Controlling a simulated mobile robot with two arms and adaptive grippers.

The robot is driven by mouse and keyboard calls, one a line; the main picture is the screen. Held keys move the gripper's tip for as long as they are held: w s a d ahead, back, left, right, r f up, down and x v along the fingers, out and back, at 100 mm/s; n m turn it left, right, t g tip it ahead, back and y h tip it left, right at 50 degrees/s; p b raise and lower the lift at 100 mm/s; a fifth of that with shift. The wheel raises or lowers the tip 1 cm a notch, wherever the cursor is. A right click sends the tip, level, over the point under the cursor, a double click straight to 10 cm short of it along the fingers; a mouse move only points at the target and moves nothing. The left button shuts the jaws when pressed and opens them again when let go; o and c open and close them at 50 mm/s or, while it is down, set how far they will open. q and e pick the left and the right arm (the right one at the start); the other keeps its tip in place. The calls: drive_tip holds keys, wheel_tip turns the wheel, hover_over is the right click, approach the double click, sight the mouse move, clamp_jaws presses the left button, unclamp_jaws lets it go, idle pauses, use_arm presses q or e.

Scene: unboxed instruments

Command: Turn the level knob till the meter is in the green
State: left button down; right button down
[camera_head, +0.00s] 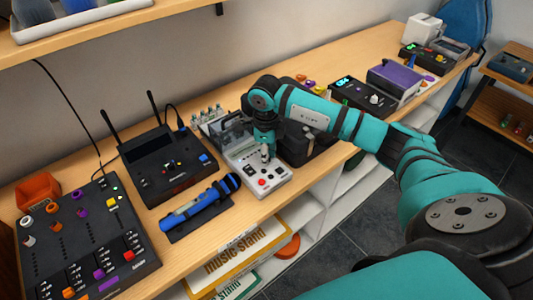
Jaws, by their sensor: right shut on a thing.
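A white and grey instrument (280,181) with a red button on its front panel stands on the bench, in the middle of the view. My right gripper (267,155) comes down from above onto its panel. It is shut on what appears to be the level knob, which the fingers mostly hide. A small dark window shows on the panel to the left of the fingers. I cannot tell whether it is the meter, nor make out any needle or green zone. My left gripper is not in view.
A black mixer (85,240) and an orange bin (38,190) are farther left. Several devices, including a purple-topped box (394,78), line the bench (385,50) to the right.

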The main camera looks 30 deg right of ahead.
drive_tip(key=m+b, duration=0.1)
drive_tip(key=m, duration=0.2)
drive_tip(key=shift+m+b, duration=0.4)
drive_tip(key=m+b, duration=0.1)
drive_tip(key=m, duration=0.3)
drive_tip(key=shift+w+r+m, duration=0.1)
drive_tip(key=shift+m, duration=0.5)
drive_tip(key=c, duration=1.2)
unclamp_jaws()
wheel_tip(320, 180, up, 12)
drive_tip(key=shift+a+f, duration=0.1)
drive_tip(key=shift+a, duration=0.05)
